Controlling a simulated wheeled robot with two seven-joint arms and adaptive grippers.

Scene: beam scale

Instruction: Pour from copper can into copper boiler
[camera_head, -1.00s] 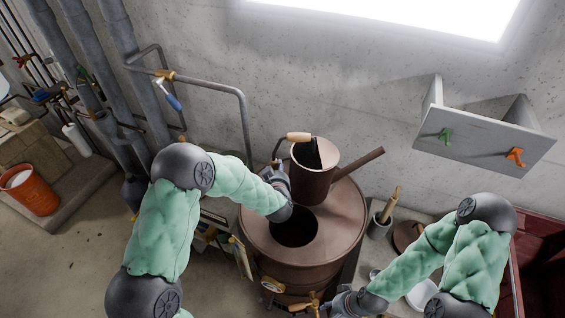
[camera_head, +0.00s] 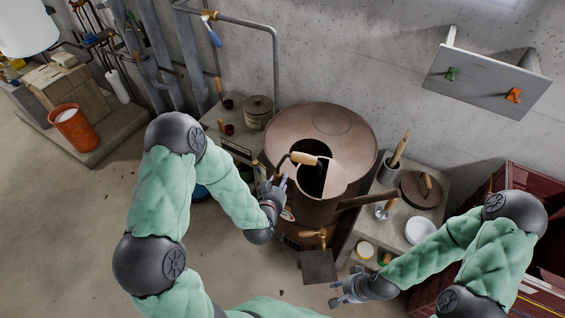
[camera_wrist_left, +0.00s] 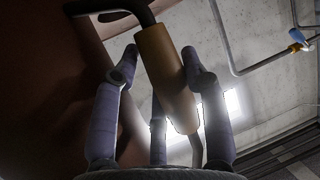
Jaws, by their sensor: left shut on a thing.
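The copper can (camera_head: 318,212) is held in front of the copper boiler (camera_head: 292,128) in the head view, covering its front part. The can's open mouth faces up and its long spout points right. My left gripper (camera_head: 277,187) is at the can's left side. In the left wrist view its fingers (camera_wrist_left: 163,68) are shut around a wooden grip (camera_wrist_left: 168,88) on a dark curved handle.
A brass tap (camera_head: 318,235) and a dark square plate (camera_head: 319,266) are below the can. On the right ledge stand a tool pot (camera_head: 388,172), a lidded pot (camera_head: 420,190) and a white bowl (camera_head: 420,230). A lidded crock (camera_head: 258,112) is left of the boiler.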

